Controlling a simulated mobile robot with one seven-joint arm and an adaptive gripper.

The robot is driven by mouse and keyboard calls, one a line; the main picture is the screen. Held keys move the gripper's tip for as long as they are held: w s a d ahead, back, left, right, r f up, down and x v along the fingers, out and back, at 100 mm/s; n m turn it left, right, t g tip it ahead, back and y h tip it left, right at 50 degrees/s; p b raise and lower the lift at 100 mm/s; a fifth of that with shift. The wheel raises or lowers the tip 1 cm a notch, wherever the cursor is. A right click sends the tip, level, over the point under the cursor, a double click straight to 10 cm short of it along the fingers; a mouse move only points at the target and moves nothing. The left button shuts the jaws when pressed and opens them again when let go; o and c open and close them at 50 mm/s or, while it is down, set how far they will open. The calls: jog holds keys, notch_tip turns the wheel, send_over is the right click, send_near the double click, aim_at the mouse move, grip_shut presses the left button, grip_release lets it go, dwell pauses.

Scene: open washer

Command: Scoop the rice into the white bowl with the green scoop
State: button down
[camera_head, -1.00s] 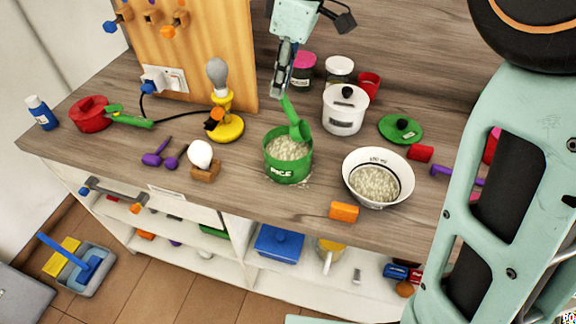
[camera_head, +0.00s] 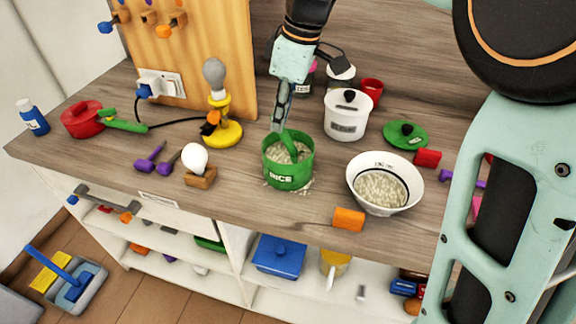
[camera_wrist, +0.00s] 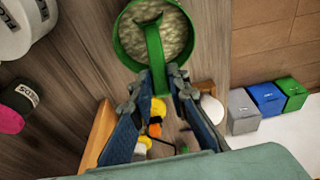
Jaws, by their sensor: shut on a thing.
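The green rice container (camera_head: 289,172) stands on the counter with rice in it. My gripper (camera_head: 280,124) is above it, shut on the handle of the green scoop (camera_head: 290,148). The scoop's head is down inside the container, at the rice, and partly hidden by the rim. In the wrist view, the scoop (camera_wrist: 154,45) reaches from between my fingers (camera_wrist: 160,85) into the container (camera_wrist: 118,40). The white bowl (camera_head: 412,170) stands to the right of the container with rice lying in it. Some grains are scattered on the counter around the container.
A white lidded canister (camera_head: 346,122), a red cup (camera_head: 371,90) and a green lid (camera_head: 406,136) stand behind the bowl. An orange block (camera_head: 348,219) lies near the front edge. A white egg-shaped object (camera_head: 195,157) and a yellow lamp (camera_head: 222,132) stand to the left.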

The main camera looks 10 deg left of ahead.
jog(key=shift+f, duration=0.15)
dwell(0.4)
jog(key=shift+f+b, duration=0.4)
jog(key=shift+f, duration=0.15)
jog(key=shift+r, duration=0.2)
jog(key=shift+a+r+p, duration=0.1)
jog(key=shift+a+p, duration=0.05)
jog(key=shift+p, duration=0.55)
dwell(0.6)
